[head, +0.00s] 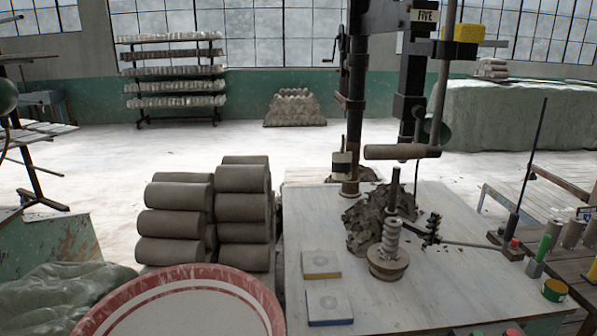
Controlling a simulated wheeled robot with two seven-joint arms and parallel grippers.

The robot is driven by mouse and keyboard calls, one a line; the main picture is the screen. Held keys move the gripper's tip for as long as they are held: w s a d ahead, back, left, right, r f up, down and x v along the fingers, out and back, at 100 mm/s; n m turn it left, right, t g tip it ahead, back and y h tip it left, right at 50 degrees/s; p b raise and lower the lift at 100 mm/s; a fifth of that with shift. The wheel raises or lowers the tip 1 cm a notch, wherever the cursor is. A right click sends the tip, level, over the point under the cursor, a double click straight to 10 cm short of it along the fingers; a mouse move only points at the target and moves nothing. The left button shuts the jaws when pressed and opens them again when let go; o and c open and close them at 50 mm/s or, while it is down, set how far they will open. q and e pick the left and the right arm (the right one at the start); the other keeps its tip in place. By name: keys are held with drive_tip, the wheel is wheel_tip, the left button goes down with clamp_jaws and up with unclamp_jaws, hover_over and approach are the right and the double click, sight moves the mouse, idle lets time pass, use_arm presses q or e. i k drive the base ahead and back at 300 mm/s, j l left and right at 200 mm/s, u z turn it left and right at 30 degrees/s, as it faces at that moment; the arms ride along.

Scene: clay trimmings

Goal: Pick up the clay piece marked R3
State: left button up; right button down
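No mark reading R3 is legible on any clay in the head view, so I cannot tell which piece carries it. A heap of dark clay trimmings (363,222) lies on the pale worktable (440,285), behind and left of a round stand with a ribbed upright (389,262). Thick grey-brown clay cylinders (243,207) are stacked left of the table, with no readable marks. Small dark crumbs lie near the heap's right side. Neither of my grippers is in view.
A yellow-edged block (321,264) and a blue-edged block (329,305) lie on the table's left side. A red-rimmed round basin (255,287) is at the front left. A tall dark machine column (357,100) rises behind the heap. Green-handled items (541,250) stand at right.

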sight(391, 233)
drive_tip(key=l+z, duration=0.1)
drive_tip(key=l, duration=0.35)
drive_tip(key=i+l+z, duration=0.15)
drive_tip(key=l, duration=0.3)
drive_tip(key=l+z, duration=0.1)
drive_tip(key=l, duration=0.35)
drive_tip(key=i+l+z, duration=0.1)
drive_tip(key=l, duration=0.35)
drive_tip(key=i, duration=0.1)
